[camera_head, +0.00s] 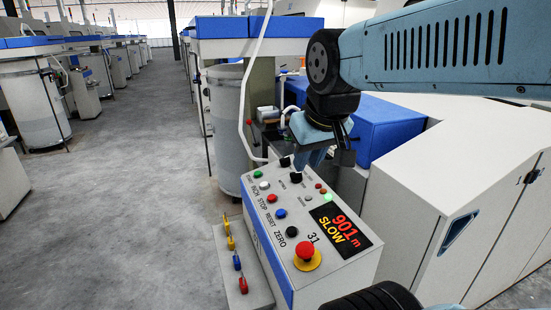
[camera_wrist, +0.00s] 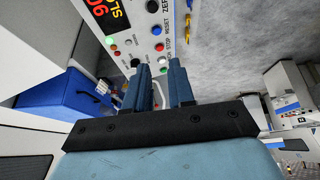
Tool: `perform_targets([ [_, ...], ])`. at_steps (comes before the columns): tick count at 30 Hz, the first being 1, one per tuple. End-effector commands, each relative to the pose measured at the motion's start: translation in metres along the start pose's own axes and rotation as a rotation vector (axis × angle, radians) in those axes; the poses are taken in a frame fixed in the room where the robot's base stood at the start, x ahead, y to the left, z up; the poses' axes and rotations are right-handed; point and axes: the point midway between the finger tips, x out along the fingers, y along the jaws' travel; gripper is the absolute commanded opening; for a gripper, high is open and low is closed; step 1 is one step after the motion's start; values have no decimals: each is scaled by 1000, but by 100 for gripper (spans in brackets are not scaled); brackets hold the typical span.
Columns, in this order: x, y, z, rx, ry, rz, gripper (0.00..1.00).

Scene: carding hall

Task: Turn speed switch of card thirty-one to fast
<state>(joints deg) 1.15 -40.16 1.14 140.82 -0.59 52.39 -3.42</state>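The grey control box (camera_head: 262,240) with a sloping panel marked 31 stands at the centre of the head view. Its display (camera_head: 342,228) reads 901 m and SLOW. My gripper (camera_head: 308,160) hangs over that end of the panel. In the wrist view its two blue fingers (camera_wrist: 162,88) are apart, with no held thing visible between them. A dark knob (camera_wrist: 135,62) shows by the left fingertip; contact is unclear.
A column of coloured push buttons (camera_head: 271,198) and a red emergency stop (camera_head: 306,251) on yellow share the panel. A white cabinet (camera_head: 470,185) and blue cover (camera_head: 385,125) stand right. The aisle floor (camera_head: 120,200) at left is clear.

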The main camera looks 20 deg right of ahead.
Motion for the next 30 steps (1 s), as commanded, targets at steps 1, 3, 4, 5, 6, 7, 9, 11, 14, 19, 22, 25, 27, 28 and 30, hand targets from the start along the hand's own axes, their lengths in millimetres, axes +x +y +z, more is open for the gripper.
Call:
perform_targets([
  [1,1,1,-12,-34,-17,11,29],
  [3,2,3,-29,-97,-40,27,35],
  [4,3,4,-38,-126,-51,34,38],
  [5,4,5,-46,-155,-63,39,41],
  [6,6,6,-56,-193,-78,45,43],
  [7,7,7,-64,-223,-88,49,43],
  [9,12,9,-82,-290,-115,56,43],
  [11,16,11,-98,-348,-138,59,43],
  [14,26,15,-123,-442,-175,58,43],
  [19,47,23,-165,-599,-235,42,43],
  [22,62,29,-189,-690,-269,24,43],
  [25,78,36,-212,-778,-297,1,43],
  [27,91,40,-226,-839,-317,-19,43],
  [28,96,43,-233,-865,-323,-28,43],
  [30,110,49,-247,-925,-339,-52,43],
])
